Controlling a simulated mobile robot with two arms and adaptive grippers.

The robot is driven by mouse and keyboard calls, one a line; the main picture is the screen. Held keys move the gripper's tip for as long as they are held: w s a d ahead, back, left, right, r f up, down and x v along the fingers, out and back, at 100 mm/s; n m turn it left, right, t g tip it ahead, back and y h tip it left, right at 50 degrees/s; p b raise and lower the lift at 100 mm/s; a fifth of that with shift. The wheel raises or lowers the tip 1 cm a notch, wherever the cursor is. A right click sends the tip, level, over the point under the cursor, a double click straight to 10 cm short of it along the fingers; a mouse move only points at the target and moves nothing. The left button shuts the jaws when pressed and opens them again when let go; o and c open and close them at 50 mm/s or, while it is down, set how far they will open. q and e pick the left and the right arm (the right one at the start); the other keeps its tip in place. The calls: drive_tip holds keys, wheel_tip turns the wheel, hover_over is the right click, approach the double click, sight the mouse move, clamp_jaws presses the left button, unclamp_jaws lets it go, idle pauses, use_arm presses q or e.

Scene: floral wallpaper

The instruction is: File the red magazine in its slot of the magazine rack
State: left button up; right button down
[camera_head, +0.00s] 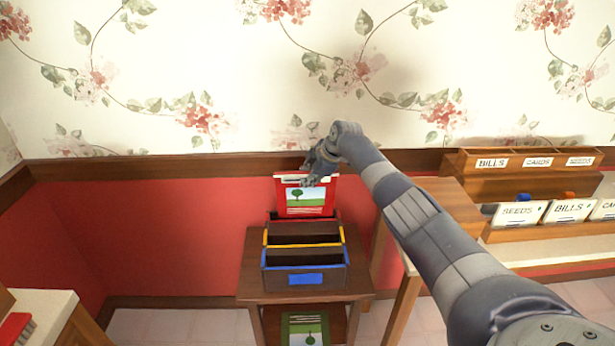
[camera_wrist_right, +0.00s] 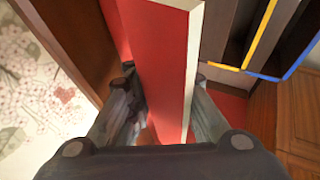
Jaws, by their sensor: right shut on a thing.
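The red magazine (camera_head: 305,200), with a tree picture on its cover, stands upright at the back of the magazine rack (camera_head: 305,257). My right gripper (camera_head: 318,178) is shut on its top edge. In the right wrist view the magazine (camera_wrist_right: 160,60) sits between the two fingers (camera_wrist_right: 165,120), its pale page edge showing. The rack has dark compartments with a yellow-edged and a blue-edged divider; these edges also show in the right wrist view. The magazine's lower edge is at the rearmost part of the rack; I cannot tell how deep it sits. My left gripper is out of view.
The rack stands on a small wooden table (camera_head: 257,292) against the red wall. A green magazine (camera_head: 305,328) lies on its lower shelf. A desk with labelled organizers (camera_head: 530,170) is at right. A pale counter (camera_head: 50,310) with a red brush (camera_head: 17,328) is at left.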

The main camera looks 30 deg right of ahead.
wheel_tip(320, 180, down, 8)
drive_tip(key=b, duration=0.5)
idle(0.6)
drive_tip(key=shift+f, duration=0.1)
drive_tip(key=c, duration=1.2)
unclamp_jaws()
drive_tip(key=shift+c, duration=0.2)
drive_tip(key=shift+s, duration=0.1)
drive_tip(key=v, duration=1.2)
drive_tip(key=shift+a, duration=0.1)
